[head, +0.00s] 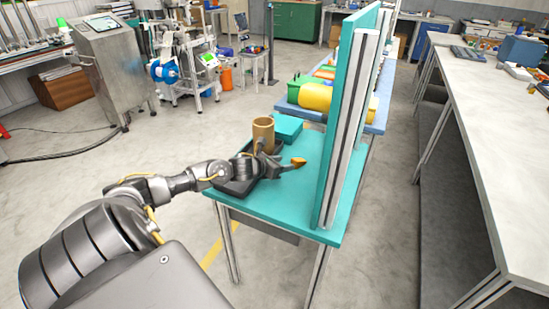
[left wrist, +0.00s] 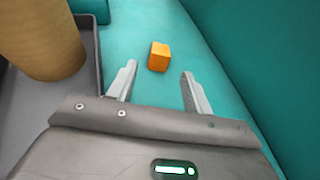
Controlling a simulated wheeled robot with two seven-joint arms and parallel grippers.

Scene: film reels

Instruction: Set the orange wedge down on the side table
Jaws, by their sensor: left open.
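The orange wedge (head: 299,162) rests on the teal side table (head: 297,205), close to the upright teal panel. It also shows in the left wrist view (left wrist: 159,57), just beyond the fingertips and roughly centred between them. My left gripper (head: 284,165) is open, low over the table beside the wedge. Its two fingers are spread apart in the left wrist view (left wrist: 159,76), with bare teal surface between them. Nothing is held in it. My right gripper is in neither view.
A dark tray (head: 237,188) holds a tan cylinder (head: 263,131) left of the wedge. A teal box (head: 288,127) lies behind it. The upright teal panel (head: 341,110) bounds the table's right side. Bare tabletop lies in front of the wedge.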

